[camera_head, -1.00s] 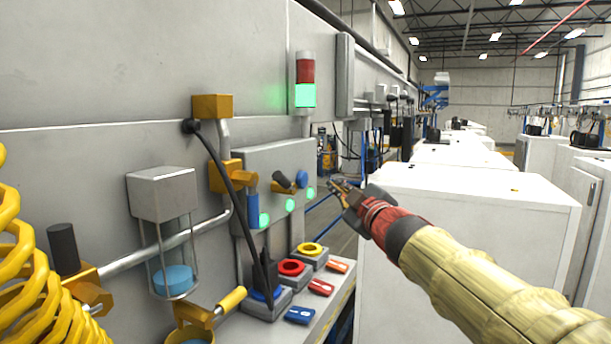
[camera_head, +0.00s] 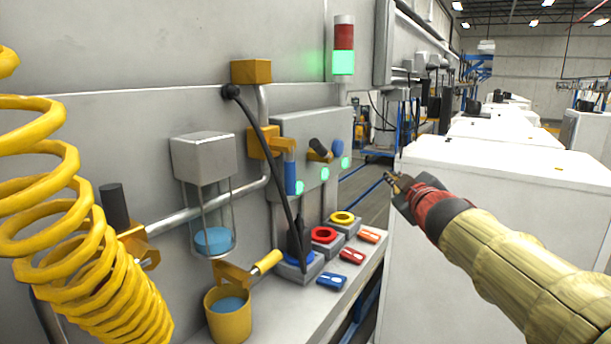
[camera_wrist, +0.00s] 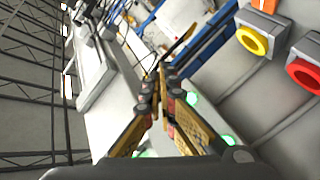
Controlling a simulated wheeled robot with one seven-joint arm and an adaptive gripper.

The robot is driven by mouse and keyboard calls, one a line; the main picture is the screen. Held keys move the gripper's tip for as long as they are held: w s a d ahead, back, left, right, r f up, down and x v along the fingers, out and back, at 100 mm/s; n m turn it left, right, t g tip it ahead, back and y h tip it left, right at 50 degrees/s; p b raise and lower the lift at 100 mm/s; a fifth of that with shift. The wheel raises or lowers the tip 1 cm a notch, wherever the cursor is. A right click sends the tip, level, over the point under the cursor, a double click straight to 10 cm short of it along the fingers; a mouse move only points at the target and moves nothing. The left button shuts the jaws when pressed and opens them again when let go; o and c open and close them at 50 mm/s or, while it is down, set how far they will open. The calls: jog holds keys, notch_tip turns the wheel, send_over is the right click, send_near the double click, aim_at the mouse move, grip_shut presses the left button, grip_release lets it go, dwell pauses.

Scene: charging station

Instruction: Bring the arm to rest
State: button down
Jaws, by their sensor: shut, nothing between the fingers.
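My gripper (camera_head: 394,183) is at the end of my arm, in a yellow sleeve with a red and dark wrist, reaching in from the lower right in the head view. It is shut and empty, in the air in front of the white cabinets and to the right of the station's control panel (camera_head: 318,150). In the wrist view my gripper's fingers (camera_wrist: 160,85) are together with nothing between them. Nothing touches the gripper in the head view.
Blue, red and yellow ring sockets (camera_head: 324,235) with coloured tags stand on a shelf (camera_head: 290,310). A black cable (camera_head: 262,150) runs down to the blue one. A yellow coiled hose (camera_head: 70,230) hangs at left. A white cabinet (camera_head: 480,180) stands behind my arm.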

jog(key=s+d+f+m+g+h+b, duration=0.1)
jog(key=s+f+m+g+b, duration=0.15)
jog(key=s+f, duration=0.4)
jog(key=s+d+f+m+g+h+b, duration=0.1)
jog(key=s+d+f+m+g+b, duration=0.2)
jog(key=f, duration=0.7)
jog(key=s+f+m+g+h+b, duration=0.1)
jog(key=s+f+g, duration=0.1)
jog(key=s+f, duration=0.55)
jog(key=s+a+f+g+y+b, duration=0.1)
jog(key=s+a+f+b, duration=0.2)
jog(key=s+f+b, duration=0.4)
jog(key=s+a+f+m+g+y+b, duration=0.1)
jog(key=s+a+f+b, duration=0.3)
jog(key=f, duration=1.3)
jog(key=s+a+f+m+g+y+b, duration=0.1)
jog(key=s+a+f+g+b, duration=0.1)
jog(key=s+f+b, duration=0.9)
jog(key=shift+s+a+f+y+b, duration=0.2)
jog(key=shift+a+f+y+b, duration=0.1)
jog(key=shift+a+f+b, duration=0.5)
jog(key=shift+d+r, duration=0.15)
jog(key=shift+r, duration=0.05)
